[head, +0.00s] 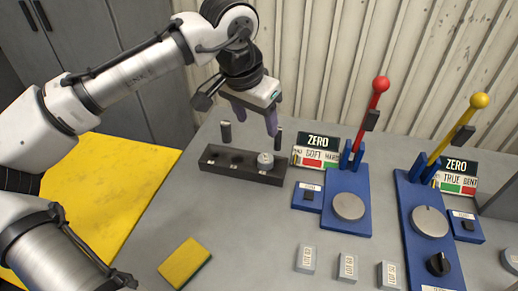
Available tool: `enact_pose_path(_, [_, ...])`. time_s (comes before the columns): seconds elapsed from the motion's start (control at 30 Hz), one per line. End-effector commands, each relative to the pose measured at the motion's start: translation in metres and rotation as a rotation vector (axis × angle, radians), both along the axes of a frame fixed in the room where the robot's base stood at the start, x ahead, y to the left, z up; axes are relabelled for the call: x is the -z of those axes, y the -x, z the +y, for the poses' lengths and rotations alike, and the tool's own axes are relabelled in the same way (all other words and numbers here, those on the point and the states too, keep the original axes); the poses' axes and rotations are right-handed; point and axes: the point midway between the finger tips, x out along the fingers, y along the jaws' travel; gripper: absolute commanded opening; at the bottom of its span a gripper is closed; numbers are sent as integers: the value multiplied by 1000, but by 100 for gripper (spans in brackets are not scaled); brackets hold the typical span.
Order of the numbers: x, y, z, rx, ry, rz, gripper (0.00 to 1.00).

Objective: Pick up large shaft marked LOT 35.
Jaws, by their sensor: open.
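My gripper (255,118) points down with its two purple fingers apart, above the back of a black rack (214,161). The rack lies on the grey table and has dark recesses and small white tags along it. A round silvery metal piece (265,160) sits near its right end, below my gripper. No LOT 35 marking is readable, so I cannot tell which piece is that shaft.
Two blue testers stand at right, with a red-knobbed lever (381,85) and a yellow-knobbed lever (479,101). ZERO signs stand beside them. Small grey labelled blocks (347,267) line the front. A yellow pad (185,262) lies front left. Table between pad and rack is clear.

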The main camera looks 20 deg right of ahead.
Motion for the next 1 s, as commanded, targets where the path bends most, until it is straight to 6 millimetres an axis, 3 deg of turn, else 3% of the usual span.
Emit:
enact_pose_path(0.4, [69, -10, -15, -2, -6, 4, 61])
enact_pose_path(0.67, [87, -13, -19, 0, -5, 2, 61])
enact_pose_path(1.0, [127, -18, -28, -1, -4, 1, 61])
